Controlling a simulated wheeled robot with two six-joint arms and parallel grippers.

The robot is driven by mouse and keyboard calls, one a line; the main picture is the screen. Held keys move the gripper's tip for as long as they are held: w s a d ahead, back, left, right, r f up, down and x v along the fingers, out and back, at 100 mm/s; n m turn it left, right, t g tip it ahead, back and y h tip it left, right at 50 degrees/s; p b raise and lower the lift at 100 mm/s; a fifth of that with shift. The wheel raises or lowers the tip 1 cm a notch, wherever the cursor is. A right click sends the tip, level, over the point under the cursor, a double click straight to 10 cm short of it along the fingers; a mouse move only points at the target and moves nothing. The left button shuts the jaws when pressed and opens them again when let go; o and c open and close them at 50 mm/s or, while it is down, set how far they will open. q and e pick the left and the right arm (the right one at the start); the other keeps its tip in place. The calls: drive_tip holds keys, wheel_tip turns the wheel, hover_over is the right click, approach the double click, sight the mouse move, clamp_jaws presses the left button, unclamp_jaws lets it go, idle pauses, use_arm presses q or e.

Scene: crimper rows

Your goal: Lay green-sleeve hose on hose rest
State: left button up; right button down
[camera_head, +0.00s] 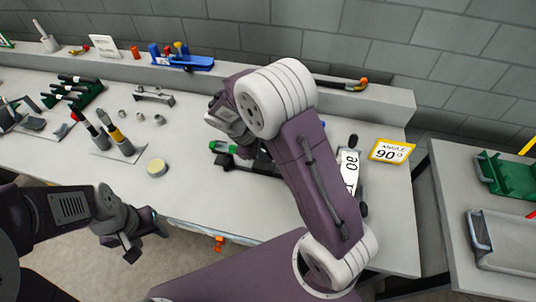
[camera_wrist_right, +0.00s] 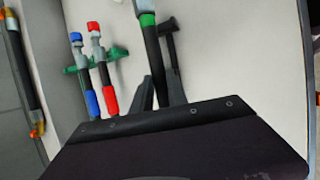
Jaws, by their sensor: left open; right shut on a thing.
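The green-sleeve hose (camera_wrist_right: 148,20) shows in the right wrist view, with a green band near its pale end and a black body. My right gripper (camera_wrist_right: 158,92) is shut on its black part. In the head view a green piece shows beside my right wrist, but I cannot tell whether it is the sleeve. A green rest (camera_wrist_right: 119,53) stands to the left in the right wrist view, with a blue-sleeve hose (camera_wrist_right: 90,100) and a red-sleeve hose (camera_wrist_right: 109,97) at it. My left gripper (camera_head: 143,241) is open and empty, in front of the table edge.
A green rack with black tools (camera_head: 75,95) and a stand with upright tools (camera_head: 117,138) are on the left of the table (camera_head: 190,195). A grey bracket (camera_head: 155,95) and a yellow disc (camera_head: 157,167) lie nearby.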

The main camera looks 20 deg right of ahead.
drive_tip(key=shift+w, duration=0.2)
drive_tip(key=shift+w+p, duration=0.1)
drive_tip(key=shift+p, duration=0.25)
drive_tip(key=shift+f+y, duration=0.15)
drive_tip(key=shift+y, duration=0.15)
wheel_tip(320, 180, down, 6)
drive_tip(key=b, duration=0.4)
drive_tip(key=shift+f, duration=0.1)
drive_tip(key=shift+f, duration=0.15)
idle(0.5)
drive_tip(key=c, duration=1.2)
unclamp_jaws()
